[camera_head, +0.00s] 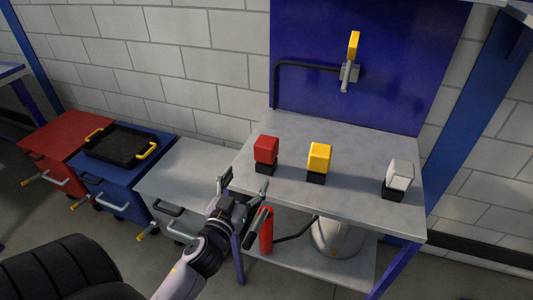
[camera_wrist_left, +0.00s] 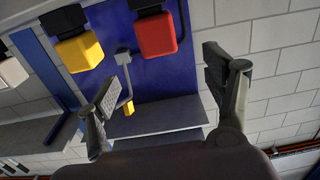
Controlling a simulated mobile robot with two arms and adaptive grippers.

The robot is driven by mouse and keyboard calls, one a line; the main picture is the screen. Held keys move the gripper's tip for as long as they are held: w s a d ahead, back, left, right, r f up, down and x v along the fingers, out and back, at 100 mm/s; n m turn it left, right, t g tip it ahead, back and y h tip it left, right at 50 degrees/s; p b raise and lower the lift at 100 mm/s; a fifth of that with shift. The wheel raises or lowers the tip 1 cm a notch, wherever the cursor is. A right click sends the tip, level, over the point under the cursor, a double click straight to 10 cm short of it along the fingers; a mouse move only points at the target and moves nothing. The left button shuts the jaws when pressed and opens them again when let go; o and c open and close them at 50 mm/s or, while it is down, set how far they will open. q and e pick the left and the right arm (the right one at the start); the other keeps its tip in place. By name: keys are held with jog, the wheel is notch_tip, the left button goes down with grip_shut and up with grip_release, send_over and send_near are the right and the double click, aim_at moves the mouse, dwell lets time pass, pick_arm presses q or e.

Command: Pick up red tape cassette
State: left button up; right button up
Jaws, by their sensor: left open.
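The red tape cassette (camera_head: 266,149) stands upright on a black base at the left part of the grey workbench top (camera_head: 350,145). In the left wrist view, the red cassette (camera_wrist_left: 156,34) shows at the top, between and beyond the fingers. My left gripper (camera_head: 245,184) is open and empty, near the bench's front left edge, just in front of the red cassette and apart from it. It also shows in the left wrist view (camera_wrist_left: 160,76), with its two fingers spread wide. My right gripper is in neither view.
A yellow cassette (camera_head: 319,157) and a white one (camera_head: 399,175) stand to the right on the bench. A tap with a yellow handle (camera_head: 354,45) is on the blue back panel. Below are a red cylinder (camera_head: 266,232) and a metal container (camera_head: 336,238). Drawer cabinets stand left.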

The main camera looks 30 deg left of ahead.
aim_at(262, 153)
pick_arm(q)
jog(key=p+x, duration=0.1)
jog(key=x, duration=0.9)
jog(key=shift+w+f, duration=0.1)
jog(key=shift+w, duration=0.05)
jog(key=x, duration=0.2)
jog(key=p+x, duration=0.1)
jog(key=x, duration=0.1)
jog(key=shift+w+d+f, duration=0.15)
jog(key=shift+w+f, duration=0.05)
jog(key=shift+w, duration=0.1)
jog(key=shift+c, duration=0.5)
jog(key=shift+r, duration=0.1)
jog(key=c, duration=1.3)
